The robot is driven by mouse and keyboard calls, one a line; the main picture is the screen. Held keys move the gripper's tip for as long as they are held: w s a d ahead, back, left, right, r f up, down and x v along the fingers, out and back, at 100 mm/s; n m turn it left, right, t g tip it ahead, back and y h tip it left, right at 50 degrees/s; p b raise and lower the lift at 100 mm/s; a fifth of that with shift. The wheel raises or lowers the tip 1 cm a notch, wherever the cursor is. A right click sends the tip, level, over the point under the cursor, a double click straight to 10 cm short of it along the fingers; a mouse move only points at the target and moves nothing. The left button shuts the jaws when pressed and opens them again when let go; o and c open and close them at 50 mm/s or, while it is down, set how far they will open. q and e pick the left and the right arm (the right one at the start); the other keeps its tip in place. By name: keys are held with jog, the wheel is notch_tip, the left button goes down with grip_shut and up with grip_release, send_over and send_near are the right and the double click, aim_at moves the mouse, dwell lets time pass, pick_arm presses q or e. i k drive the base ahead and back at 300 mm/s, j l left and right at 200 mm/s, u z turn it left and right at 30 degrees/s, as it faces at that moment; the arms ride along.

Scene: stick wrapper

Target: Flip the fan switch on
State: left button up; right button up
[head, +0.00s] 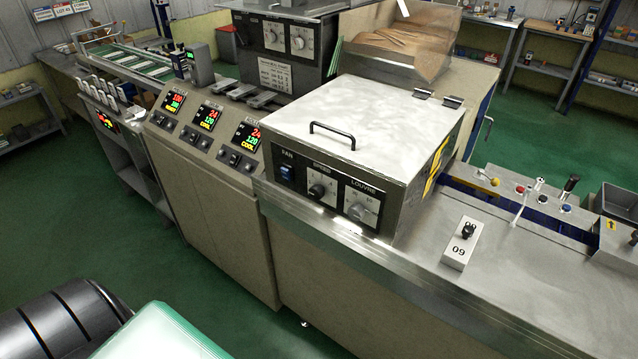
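The fan switch (287,173) is a small blue rocker under the label FAN. It sits at the left end of the front panel of a metal box (390,122) with a black handle on its lid. I cannot tell which way the rocker is tipped. To its right on the same panel are the SPEED knob (317,191) and the LOUVRE knob (360,211). Neither of my grippers shows in the head view, and nothing covers the switch.
A panel with lit red and green displays (206,117) stands left of the box. Green floor (225,320) is open in front of the cabinets.

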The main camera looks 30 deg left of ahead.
aim_at(285, 173)
jog(key=u, duration=1.25)
